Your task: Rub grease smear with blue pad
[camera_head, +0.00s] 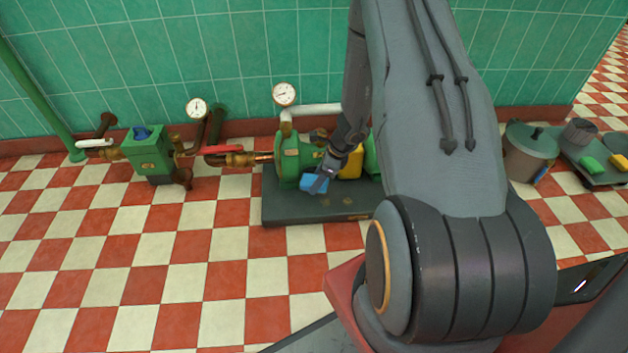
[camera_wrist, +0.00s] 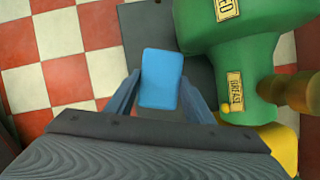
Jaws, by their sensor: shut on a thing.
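My gripper (camera_head: 320,184) is shut on the blue pad (camera_head: 313,182) beside the green pump (camera_head: 289,158). In the wrist view the pad (camera_wrist: 160,75) sits between the two blue-grey fingers, over the dark base plate (camera_wrist: 187,72). The pump (camera_wrist: 225,60) is just right of it there, with a small label reading GREASE (camera_wrist: 236,92). I cannot make out a grease smear in either view; my arm, gripper and the pad hide part of the pump and plate.
A yellow object (camera_head: 351,163) stands behind my gripper. Pressure gauges (camera_head: 284,94) and pipes run along the tiled wall. A green valve block (camera_head: 150,155) is left. A grey pot (camera_head: 528,152) and a cart with green pads (camera_head: 595,167) are right. The chequered floor in front is clear.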

